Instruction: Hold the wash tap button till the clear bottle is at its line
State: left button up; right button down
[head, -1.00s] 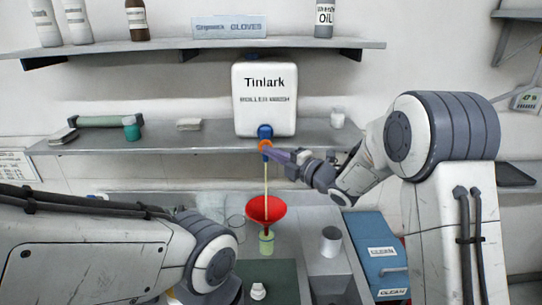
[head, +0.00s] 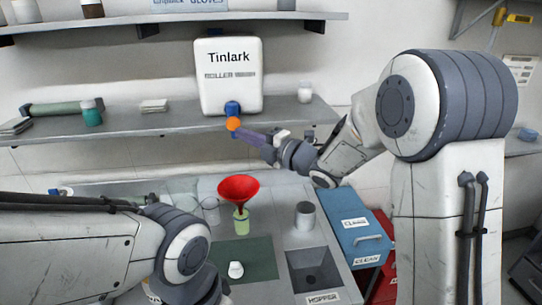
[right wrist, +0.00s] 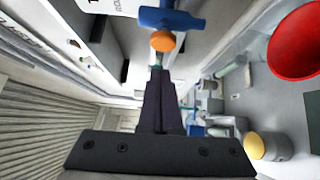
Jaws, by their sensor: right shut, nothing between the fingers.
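The white Tinlark wash tank (head: 228,80) stands on the middle shelf, with a blue tap (head: 232,108) and an orange button (head: 233,124) at its front. My right gripper (head: 242,132) is shut and empty, its tips close by the button. In the right wrist view the tips (right wrist: 158,76) lie just short of the orange button (right wrist: 163,41); contact is unclear. No stream shows below the tap. The clear bottle (head: 241,222) stands below with a red funnel (head: 238,188) in its neck and yellow-green liquid inside; its line is too small to make out. My left gripper is hidden.
A small white piece (head: 235,269) lies on the dark green mat (head: 258,254). A grey cup (head: 305,215) and the hopper opening (head: 315,270) are to the right, then a blue bin (head: 352,228).

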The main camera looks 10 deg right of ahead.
pick_arm(q)
jog(key=f+b, duration=0.1)
jog(key=f, duration=0.1)
jog(key=f+b, duration=0.1)
jog(key=shift+w+d+f+b, duration=0.15)
jog(key=shift+w+f+b, duration=0.05)
jog(key=shift+f+b, duration=0.2)
pick_arm(e)
jog(key=v, duration=0.8)
jog(key=shift+f, duration=0.15)
